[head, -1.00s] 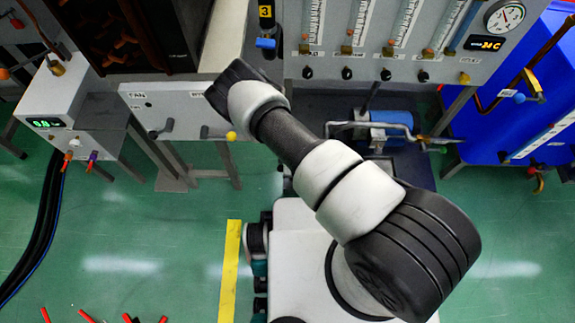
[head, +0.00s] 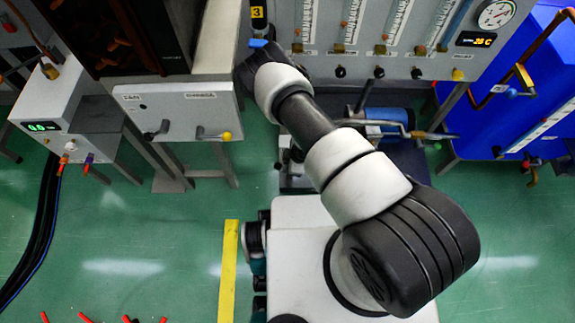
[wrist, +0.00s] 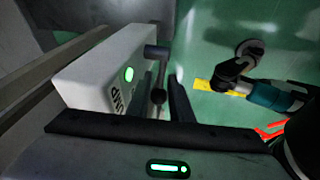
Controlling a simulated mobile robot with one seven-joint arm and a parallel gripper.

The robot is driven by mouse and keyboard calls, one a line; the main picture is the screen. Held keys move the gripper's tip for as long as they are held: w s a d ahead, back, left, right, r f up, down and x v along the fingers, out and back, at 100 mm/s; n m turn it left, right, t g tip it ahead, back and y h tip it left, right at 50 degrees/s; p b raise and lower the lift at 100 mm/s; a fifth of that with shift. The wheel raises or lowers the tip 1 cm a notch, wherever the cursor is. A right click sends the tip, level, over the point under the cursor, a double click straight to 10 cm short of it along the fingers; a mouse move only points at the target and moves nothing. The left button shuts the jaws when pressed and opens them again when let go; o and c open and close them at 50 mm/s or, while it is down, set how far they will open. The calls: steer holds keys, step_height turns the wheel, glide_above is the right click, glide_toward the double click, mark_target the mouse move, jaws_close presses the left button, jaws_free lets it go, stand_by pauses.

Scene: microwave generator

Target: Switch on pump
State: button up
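In the wrist view, a pale box (wrist: 100,75) carries a lit green round lamp (wrist: 128,74) and a dark label, partly cut off, that seems to end in "MP". A lever (wrist: 157,78) with a dark round knob sticks out from the box's edge. A dark finger of my gripper (wrist: 180,100) is close beside the knob; I cannot tell whether they touch. The other finger is not clear, so the opening cannot be judged. In the head view my forearm hides the gripper and this box.
A grey box (head: 175,108) with a FAN label has two levers, one yellow-knobbed (head: 226,136). Flow meters (head: 395,25), a blue cabinet (head: 505,90) and a bent pipe (head: 375,124) stand right of it.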

steer(key=shift+o, duration=0.6)
steer(key=p+v, duration=0.4)
steer(key=v, duration=1.3)
steer(key=shift+r+p, duration=0.2)
steer(key=shift+p, duration=0.1)
